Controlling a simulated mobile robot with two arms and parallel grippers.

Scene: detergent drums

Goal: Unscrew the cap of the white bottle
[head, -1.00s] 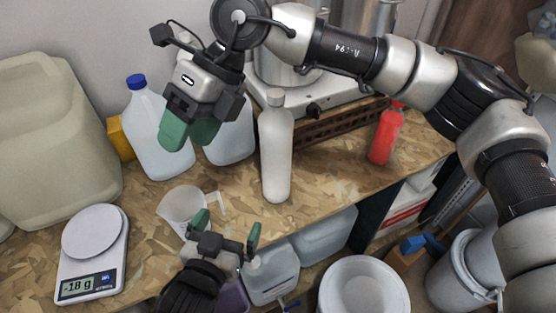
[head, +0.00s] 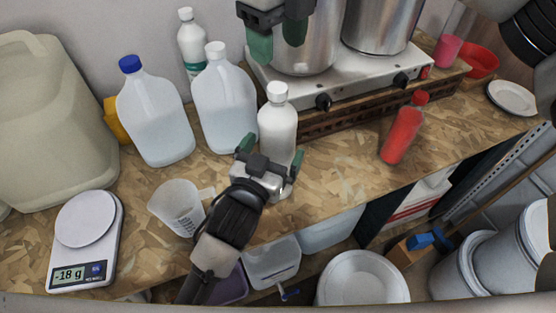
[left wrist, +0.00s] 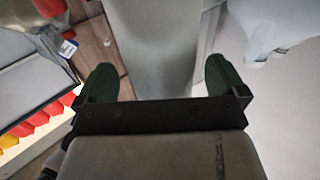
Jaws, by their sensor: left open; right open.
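The white bottle (head: 277,128) stands upright on the wooden worktop with its white cap (head: 277,91) on. My left gripper (head: 272,152) is open, with one finger on each side of the bottle's lower body. The left wrist view shows the bottle's pale body (left wrist: 155,50) between the two dark green fingers (left wrist: 162,80), with a gap on each side. The bottle's lower part is hidden behind this gripper in the head view. My right gripper (head: 277,42) is open and empty, above and behind the bottle cap, in front of a steel pot.
Two clear jugs, one blue-capped (head: 155,115) and one white-capped (head: 224,105), stand left of the bottle. A measuring cup (head: 177,207) and a scale (head: 86,235) are at front left. A hot plate (head: 345,88) is behind; a red bottle (head: 404,130) is right.

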